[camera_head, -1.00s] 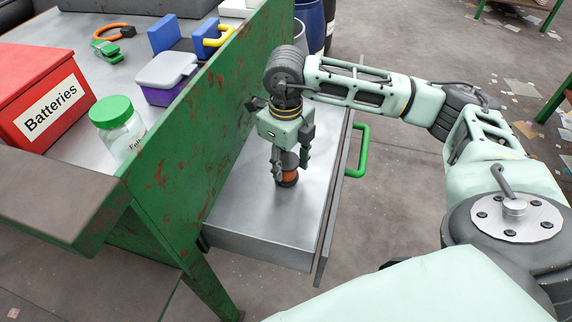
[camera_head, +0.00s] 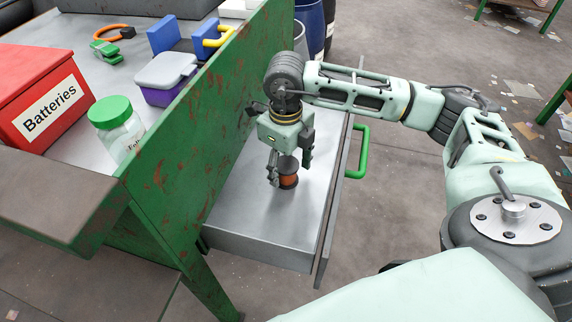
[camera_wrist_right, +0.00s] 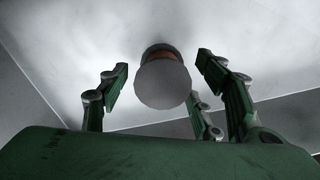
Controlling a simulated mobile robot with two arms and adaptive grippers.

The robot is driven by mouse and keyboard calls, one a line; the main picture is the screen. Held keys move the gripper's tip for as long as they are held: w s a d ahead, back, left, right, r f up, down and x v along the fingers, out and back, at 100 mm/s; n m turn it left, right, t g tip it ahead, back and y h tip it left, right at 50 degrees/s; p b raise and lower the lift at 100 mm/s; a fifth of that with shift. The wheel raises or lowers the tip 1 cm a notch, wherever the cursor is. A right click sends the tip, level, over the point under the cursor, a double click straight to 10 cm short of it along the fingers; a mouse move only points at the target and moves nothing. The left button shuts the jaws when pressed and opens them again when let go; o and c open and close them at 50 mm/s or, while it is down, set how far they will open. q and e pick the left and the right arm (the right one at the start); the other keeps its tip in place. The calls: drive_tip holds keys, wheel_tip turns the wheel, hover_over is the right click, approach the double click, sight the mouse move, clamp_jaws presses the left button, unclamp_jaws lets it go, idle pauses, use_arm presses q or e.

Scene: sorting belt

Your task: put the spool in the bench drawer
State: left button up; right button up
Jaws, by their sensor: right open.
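The spool (camera_head: 288,181), orange-brown with a grey top, stands upright on the floor of the open bench drawer (camera_head: 258,226). My right gripper (camera_head: 289,177) is just above it with its fingers open. In the right wrist view the spool's round grey end (camera_wrist_right: 163,84) lies between the spread fingers of my right gripper (camera_wrist_right: 160,88), with gaps on both sides and the metal drawer floor behind it. My left gripper is not in view.
The drawer's green handle (camera_head: 361,153) is on its right side. The green bench panel (camera_head: 205,125) rises close to the left of my right gripper. On the bench are a red Batteries box (camera_head: 38,92), a jar with a green lid (camera_head: 117,128) and a purple container (camera_head: 166,80).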

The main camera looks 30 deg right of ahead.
sight(286, 165)
drive_tip(key=shift+r, duration=0.1)
drive_tip(key=shift+r, duration=0.3)
use_arm(q)
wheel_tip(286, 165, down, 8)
drive_tip(key=p, duration=0.2)
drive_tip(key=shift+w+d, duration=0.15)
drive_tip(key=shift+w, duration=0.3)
use_arm(e)
wheel_tip(286, 165, up, 12)
drive_tip(key=shift+f, duration=0.25)
